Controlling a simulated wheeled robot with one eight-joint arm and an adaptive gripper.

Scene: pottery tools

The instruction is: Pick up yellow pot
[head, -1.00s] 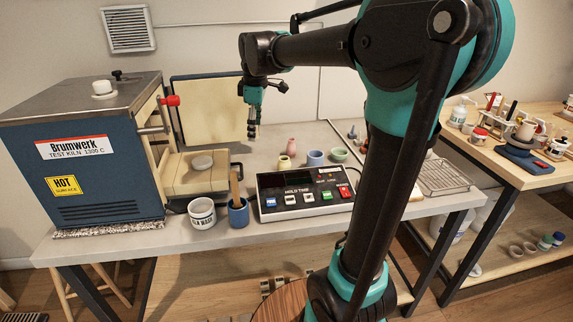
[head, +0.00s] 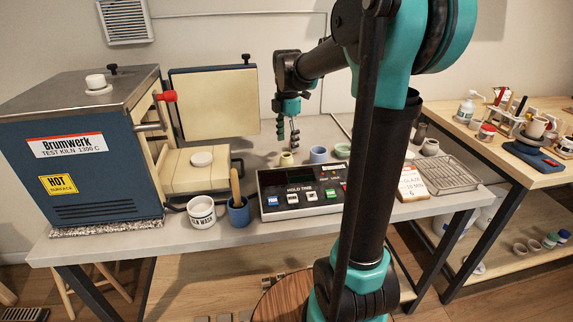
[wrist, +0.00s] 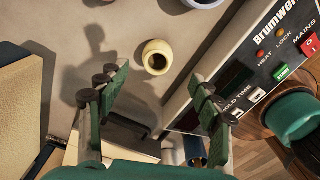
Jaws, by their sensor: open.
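The small yellow pot (head: 286,159) stands on the grey bench behind the control box, at the left end of a row of small pots. In the wrist view the yellow pot (wrist: 157,57) shows its round dark mouth, beyond the fingertips and between their lines. My gripper (head: 288,142) is above the pot with its fingers pointing down. In the wrist view my gripper (wrist: 160,84) is open, with green-padded fingers wide apart and nothing between them. The pot appears untouched.
A blue pot (head: 318,154) and a green bowl (head: 343,150) stand right of the yellow pot. The control box (head: 300,203) lies in front. The kiln (head: 90,150) with its open door is left. A blue cup (head: 238,214) holds a wooden tool.

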